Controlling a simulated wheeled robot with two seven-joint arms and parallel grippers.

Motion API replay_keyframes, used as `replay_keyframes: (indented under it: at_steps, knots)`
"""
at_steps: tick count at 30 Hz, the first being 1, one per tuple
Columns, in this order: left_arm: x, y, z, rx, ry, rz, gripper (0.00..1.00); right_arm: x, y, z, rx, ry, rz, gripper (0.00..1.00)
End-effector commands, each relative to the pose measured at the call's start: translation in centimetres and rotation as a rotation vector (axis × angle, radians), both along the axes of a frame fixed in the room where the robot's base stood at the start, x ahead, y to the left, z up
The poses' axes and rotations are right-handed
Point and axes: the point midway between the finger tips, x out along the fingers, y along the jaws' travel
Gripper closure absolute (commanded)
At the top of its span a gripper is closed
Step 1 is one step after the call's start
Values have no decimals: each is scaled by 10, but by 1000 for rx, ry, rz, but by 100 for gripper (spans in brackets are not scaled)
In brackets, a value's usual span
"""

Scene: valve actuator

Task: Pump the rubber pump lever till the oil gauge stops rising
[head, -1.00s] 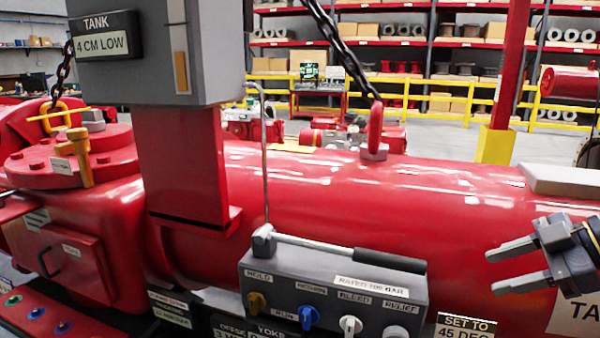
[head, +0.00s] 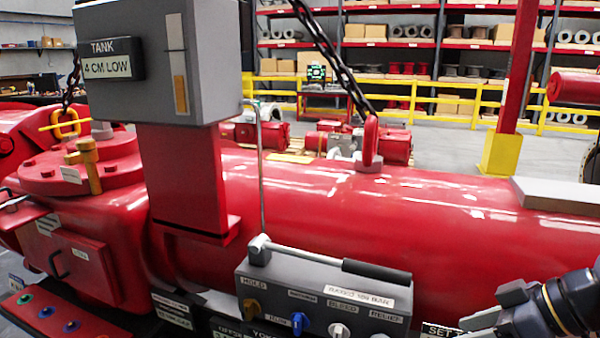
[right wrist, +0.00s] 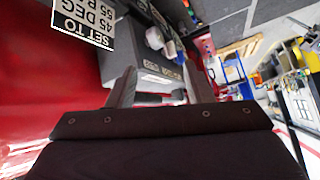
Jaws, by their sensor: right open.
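The pump lever is a grey rod with a black rubber grip (head: 377,272), lying nearly level along the top of the grey pump box (head: 300,285). A narrow gauge strip (head: 180,82) on the grey tank box shows an amber column in its lower part, below a pale upper part. My right gripper (head: 488,310) is open and empty, to the right of the grip and a little lower in the head view, apart from it. In the right wrist view its two fingers (right wrist: 160,88) stand apart, with the pump box beyond. My left gripper is not in view.
The pump box carries a yellow knob, a blue knob (head: 300,322) and a white knob. The large red cylinder (head: 400,215) fills the space behind it. A bent metal pipe (head: 260,170) rises behind the lever's pivot. A chain (head: 330,50) runs to a red lifting eye.

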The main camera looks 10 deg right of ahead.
Motion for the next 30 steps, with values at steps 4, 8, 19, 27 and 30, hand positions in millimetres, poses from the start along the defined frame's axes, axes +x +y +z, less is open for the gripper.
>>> replay_keyframes:
  at_steps: [4,8,19,27,30]
  knots:
    - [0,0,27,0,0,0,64,-24,43,-15,41,155,-183,54]
    - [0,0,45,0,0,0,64,-49,75,-41,66,266,-387,54]
    - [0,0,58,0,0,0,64,-76,101,-81,106,338,-628,54]
    - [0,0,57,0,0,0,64,-76,101,-81,108,341,-628,54]
    - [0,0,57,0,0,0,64,-76,101,-81,108,341,-628,54]
